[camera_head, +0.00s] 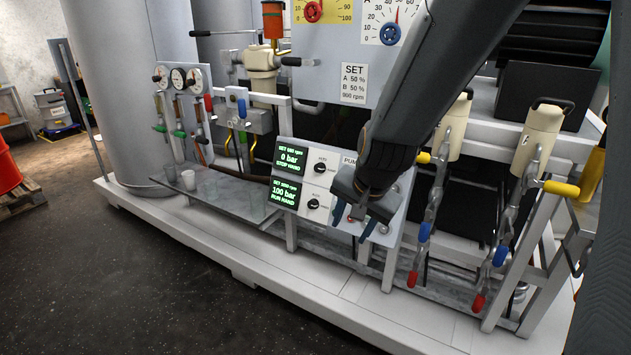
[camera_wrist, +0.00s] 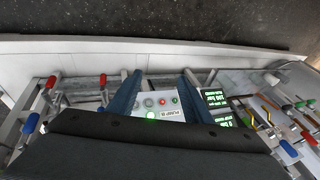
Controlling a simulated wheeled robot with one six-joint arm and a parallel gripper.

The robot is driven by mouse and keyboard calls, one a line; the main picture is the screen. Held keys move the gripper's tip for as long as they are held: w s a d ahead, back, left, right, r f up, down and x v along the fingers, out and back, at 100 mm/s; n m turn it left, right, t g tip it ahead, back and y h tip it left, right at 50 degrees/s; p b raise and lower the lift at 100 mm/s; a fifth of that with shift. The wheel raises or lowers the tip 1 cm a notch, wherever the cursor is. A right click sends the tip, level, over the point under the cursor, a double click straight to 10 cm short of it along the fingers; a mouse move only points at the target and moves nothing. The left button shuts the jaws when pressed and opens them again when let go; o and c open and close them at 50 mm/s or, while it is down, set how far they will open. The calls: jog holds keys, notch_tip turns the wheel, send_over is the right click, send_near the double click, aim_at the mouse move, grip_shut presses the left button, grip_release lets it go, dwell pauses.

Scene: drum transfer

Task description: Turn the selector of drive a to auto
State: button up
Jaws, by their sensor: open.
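The drive panel (camera_head: 333,170) has two green-lit screens, each with a black selector knob beside it. The upper screen (camera_head: 289,158) reads 0 bar, STOP HAND, and the upper selector (camera_head: 320,167) is at its right. The lower screen (camera_head: 285,193) reads 100 bar, RUN HAND, and the lower selector (camera_head: 313,203) is at its right. The drive letters are too small to read. My gripper (camera_head: 355,226) is open and empty, in front of the pump section right of the selectors. In the wrist view its fingers (camera_wrist: 161,74) spread above the pump buttons; the selectors are hidden there.
A grey shelf (camera_head: 225,196) with two cups stands left of the panel. Valves with red and blue handles (camera_head: 424,231) stand close on the right. A SET card (camera_head: 354,84) above reads A 50 %, B 50 %, 900 rpm. The dark floor (camera_head: 130,270) in front is clear.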

jog(key=w+a+f+m+t+b, duration=0.1)
jog(key=w+a+m+t+b, duration=0.15)
jog(key=w, duration=0.35)
jog(key=w+a+f+m+t+b, duration=0.1)
jog(key=w+m, duration=0.2)
jog(key=w, duration=0.3)
jog(key=m+t+h+b, duration=0.5)
jog(key=m+b, duration=0.4)
jog(key=m, duration=0.6)
send_near(317, 170)
jog(key=w+f+m+h+b, duration=0.1)
jog(key=w+m+h+b, duration=0.1)
jog(key=m, duration=0.3)
jog(key=w+d+f+m+t+h+b, duration=0.1)
jog(key=w+m+h+b, duration=0.1)
jog(key=m, duration=0.3)
jog(key=w+d+f+m+h+b, duration=0.1)
jog(key=w+f+m+h+b, duration=0.1)
jog(key=w+m+b, duration=0.1)
jog(key=shift+w+m+t+b, duration=0.35)
jog(key=shift+w+m, duration=0.1)
jog(key=shift+m, duration=0.6)
jog(key=shift+r, duration=0.1)
jog(key=c, duration=1.1)
jog(key=shift+o, duration=0.2)
